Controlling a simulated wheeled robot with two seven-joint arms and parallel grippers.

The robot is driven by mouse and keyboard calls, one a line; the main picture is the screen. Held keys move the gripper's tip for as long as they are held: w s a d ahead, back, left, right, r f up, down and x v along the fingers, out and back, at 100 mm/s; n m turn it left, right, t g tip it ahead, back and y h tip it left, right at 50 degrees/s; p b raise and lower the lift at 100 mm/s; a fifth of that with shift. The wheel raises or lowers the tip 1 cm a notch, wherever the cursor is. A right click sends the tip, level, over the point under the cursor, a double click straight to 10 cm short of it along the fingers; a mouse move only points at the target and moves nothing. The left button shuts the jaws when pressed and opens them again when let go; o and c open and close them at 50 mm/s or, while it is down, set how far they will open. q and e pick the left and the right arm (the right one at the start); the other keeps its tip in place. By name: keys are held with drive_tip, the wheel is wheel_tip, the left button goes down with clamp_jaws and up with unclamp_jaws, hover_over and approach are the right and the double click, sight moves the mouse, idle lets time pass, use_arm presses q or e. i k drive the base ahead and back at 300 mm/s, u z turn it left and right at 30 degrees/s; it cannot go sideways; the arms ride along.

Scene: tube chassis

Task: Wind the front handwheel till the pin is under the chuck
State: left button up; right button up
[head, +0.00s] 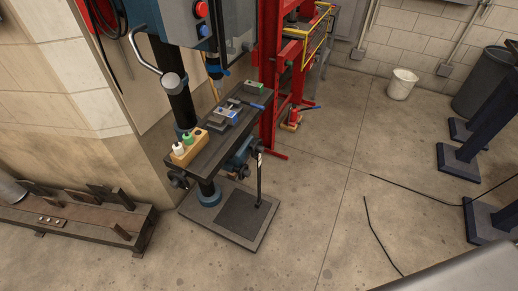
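A drill press with a blue-grey head (205,22) and black column (176,98) stands left of centre. A dark chuck (215,66) seems to hang below its head, small in view. Under it is a dark slotted table (225,140) carrying a small vise (226,116). A dark round handwheel (178,179) shows at the table's near left end. Another dark wheel-like part (246,170) shows below its right side, with a blue housing (240,154). I cannot tell which is the front handwheel. The pin is too small to make out. Neither of my grippers is in view.
A wooden block (189,152) with small bottles sits on the table's near end. A low bench (75,217) with metal pieces stands left, a red frame (272,75) behind. A white bucket (402,83) stands far right. Black cables (378,232) lie on otherwise open floor.

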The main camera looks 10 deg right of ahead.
sight(257, 148)
drive_tip(key=u, duration=0.05)
drive_tip(key=k, duration=0.65)
drive_tip(key=z, duration=0.55)
drive_tip(key=i, duration=1.55)
drive_tip(key=u, duration=0.3)
